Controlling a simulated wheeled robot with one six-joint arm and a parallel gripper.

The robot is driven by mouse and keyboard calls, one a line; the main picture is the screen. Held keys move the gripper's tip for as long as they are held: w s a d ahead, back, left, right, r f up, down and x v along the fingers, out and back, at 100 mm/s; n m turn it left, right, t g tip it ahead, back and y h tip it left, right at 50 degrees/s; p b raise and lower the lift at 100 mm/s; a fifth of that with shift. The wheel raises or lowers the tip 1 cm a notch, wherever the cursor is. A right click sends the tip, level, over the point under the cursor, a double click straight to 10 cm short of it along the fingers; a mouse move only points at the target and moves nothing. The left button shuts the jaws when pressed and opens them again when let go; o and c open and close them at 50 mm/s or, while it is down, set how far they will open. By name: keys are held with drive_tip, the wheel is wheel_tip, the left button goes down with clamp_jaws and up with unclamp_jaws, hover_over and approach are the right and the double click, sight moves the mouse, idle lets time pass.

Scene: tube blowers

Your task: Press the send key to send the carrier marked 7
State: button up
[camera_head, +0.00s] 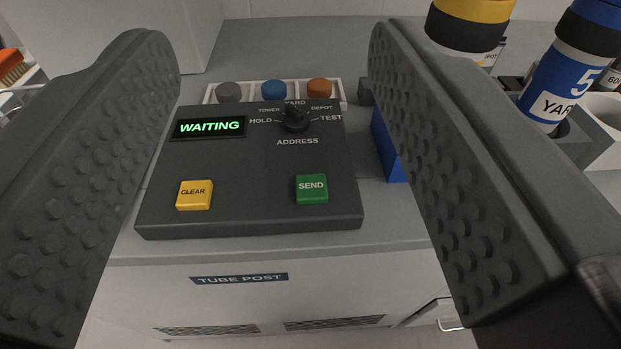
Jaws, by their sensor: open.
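The green SEND key (311,188) sits at the lower right of a dark control panel (250,190). A yellow CLEAR key (194,194) sits at its lower left. The panel's display (208,127) reads WAITING in green. An address dial (294,119) is at the panel's upper right, with HOLD, TOWER, YARD, DEPOT and TEST around it; its pointer seems to be toward YARD. My gripper (272,180) is open and empty, its fingers framing the panel on both sides. No carrier marked 7 can be made out. A blue carrier (570,75) marked 5 and YARD stands at the right.
A yellow-and-black topped carrier (468,25) is partly hidden behind my right finger. Grey, blue and orange round caps sit in a white rack (334,92) behind the panel. A blue box (385,150) stands beside the panel. A TUBE POST label (239,279) is on the cabinet front.

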clamp_jaws()
idle(1.6)
